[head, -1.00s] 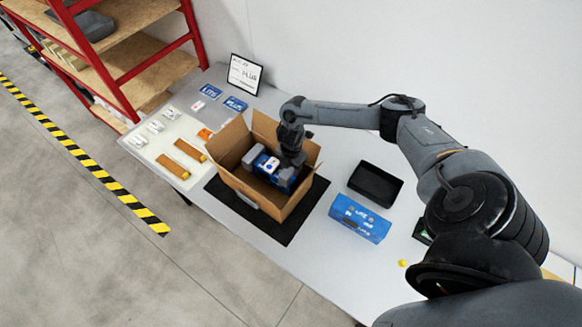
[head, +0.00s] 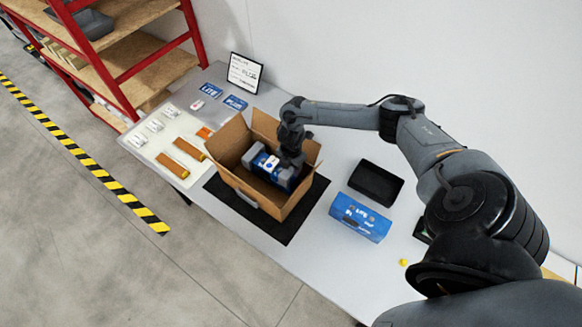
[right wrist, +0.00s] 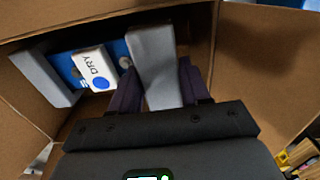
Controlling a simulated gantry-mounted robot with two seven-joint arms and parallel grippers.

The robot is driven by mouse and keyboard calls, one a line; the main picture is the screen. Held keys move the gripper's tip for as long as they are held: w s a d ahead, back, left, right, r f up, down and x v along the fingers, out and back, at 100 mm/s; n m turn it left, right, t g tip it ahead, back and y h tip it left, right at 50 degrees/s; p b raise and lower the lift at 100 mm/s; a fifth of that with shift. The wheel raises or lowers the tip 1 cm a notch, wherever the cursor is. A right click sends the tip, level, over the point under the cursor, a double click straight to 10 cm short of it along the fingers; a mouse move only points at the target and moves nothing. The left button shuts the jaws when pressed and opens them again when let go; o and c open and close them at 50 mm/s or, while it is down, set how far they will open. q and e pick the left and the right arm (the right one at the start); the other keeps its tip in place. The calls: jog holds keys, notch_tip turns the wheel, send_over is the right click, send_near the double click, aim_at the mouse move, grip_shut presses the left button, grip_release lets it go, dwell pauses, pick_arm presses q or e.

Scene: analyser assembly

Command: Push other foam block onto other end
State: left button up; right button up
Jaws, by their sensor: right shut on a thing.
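The open cardboard box (head: 238,190) stands on a black mat, with a blue device (head: 283,178) inside it. A white block marked DRY (right wrist: 94,69) lies on the device. One grey foam block (right wrist: 44,77) sits at the device's left end in the right wrist view. The other grey foam block (right wrist: 155,62) is between the fingers of my right gripper (right wrist: 160,88), close to the device's other end; I cannot tell how far it is seated. My left gripper is not in view.
The box flaps stand open around my right wrist. A black tray (head: 376,184) and a blue carton (head: 360,217) are to the right of the mat. Brown strips (head: 181,162) lie on a pale sheet at the left. A framed sign (head: 244,73) stands at the back.

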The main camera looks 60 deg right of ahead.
jog(key=shift+f+b, duration=0.3)
jog(key=shift+f, duration=0.25)
jog(key=shift+f+b, duration=0.3)
jog(key=shift+f, duration=0.15)
dwell(0.6)
jog(key=shift+f+b, duration=0.3)
jog(key=shift+f, duration=0.1)
jog(key=shift+f, duration=0.4)
dwell(0.5)
jog(key=o, duration=1.1)
jog(key=shift+r, duration=0.1)
